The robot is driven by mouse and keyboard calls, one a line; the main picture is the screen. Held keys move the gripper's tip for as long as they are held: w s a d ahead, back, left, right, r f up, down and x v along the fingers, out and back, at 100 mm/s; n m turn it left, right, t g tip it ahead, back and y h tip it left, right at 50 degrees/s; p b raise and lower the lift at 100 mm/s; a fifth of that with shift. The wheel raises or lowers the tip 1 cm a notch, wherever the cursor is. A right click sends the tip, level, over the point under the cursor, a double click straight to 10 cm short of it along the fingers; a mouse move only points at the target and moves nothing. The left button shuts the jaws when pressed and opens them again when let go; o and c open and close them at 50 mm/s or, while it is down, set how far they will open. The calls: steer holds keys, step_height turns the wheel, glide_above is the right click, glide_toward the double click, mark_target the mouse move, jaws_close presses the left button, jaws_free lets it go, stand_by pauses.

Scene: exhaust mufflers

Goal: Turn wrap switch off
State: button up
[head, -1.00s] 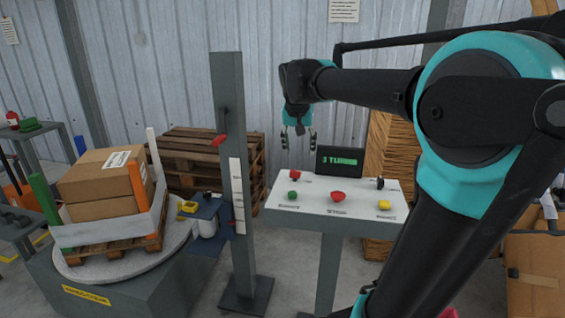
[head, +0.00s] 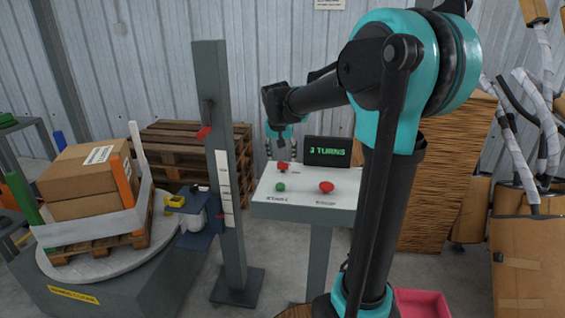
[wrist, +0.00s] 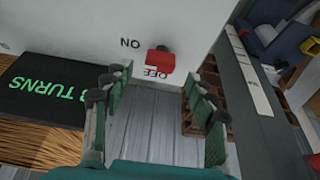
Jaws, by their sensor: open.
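The wrap switch (head: 283,167) is a small red lever at the back left of the white console top. In the wrist view the red lever (wrist: 160,59) shows beside upside-down ON and OFF labels and partly covers the OFF label. My gripper (head: 280,149) points down over the back left of the console, close to the switch. Its fingers (wrist: 155,103) are spread apart with nothing between them. The switch lies just beyond the fingertips in the wrist view; I see no contact.
The white console (head: 300,205) carries a green button (head: 280,187), a red button (head: 326,187) and a screen (head: 327,151) reading 3 TURNS. My arm covers its right side.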

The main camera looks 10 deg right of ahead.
mark_target(283, 162)
steer(key=shift+x, duration=1.95)
steer(key=shift+c, duration=0.3)
steer(key=c, duration=1.1)
